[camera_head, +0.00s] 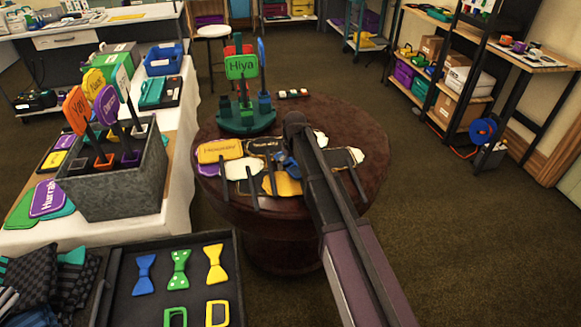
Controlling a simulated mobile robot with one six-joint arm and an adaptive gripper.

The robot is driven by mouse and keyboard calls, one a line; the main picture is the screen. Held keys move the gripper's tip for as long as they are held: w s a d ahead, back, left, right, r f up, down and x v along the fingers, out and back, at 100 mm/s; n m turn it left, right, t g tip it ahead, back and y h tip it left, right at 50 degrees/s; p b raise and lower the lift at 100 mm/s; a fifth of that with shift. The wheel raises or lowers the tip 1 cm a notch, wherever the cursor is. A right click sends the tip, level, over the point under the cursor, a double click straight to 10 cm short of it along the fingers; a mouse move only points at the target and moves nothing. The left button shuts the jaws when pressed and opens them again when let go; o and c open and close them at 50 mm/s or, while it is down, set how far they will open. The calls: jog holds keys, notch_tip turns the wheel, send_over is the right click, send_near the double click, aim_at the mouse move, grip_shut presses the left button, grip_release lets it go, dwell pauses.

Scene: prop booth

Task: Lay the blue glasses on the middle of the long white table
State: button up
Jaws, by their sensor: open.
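The long white table (182,140) runs along the left under a white cloth, loaded with props. I cannot make out the blue glasses for certain. A small blue piece (288,164) lies among the paddles on the round table, partly beside my arm, and I cannot tell what it is. At the bottom, a dark tray (145,306) holds blue, green and yellow bow ties, with green and yellow open frames cut off by the picture edge. My dark arm reaches from the bottom right over the round table. My gripper cannot be made out.
The round brown table (366,130) bears flat paddles and a green sign stand (245,121). A grey box of signs (120,183), a blue bin (163,61) and a teal case (155,92) crowd the white table. Shelves stand at the right, with open floor before them.

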aim_at(289, 163)
dwell(0.3)
jog(key=c, duration=1)
jog(key=shift+c, duration=0.2)
jog(key=shift+r, duration=0.15)
notch_tip(289, 163, up, 3)
jog(key=p, duration=0.3)
jog(key=shift+r+p, duration=0.2)
jog(key=shift+p, duration=0.1)
jog(key=s, duration=0.5)
jog(key=s+d+r+p, duration=0.1)
jog(key=s, duration=0.4)
jog(key=s+d, duration=0.1)
jog(key=s, duration=0.5)
jog(key=shift+r, duration=0.2)
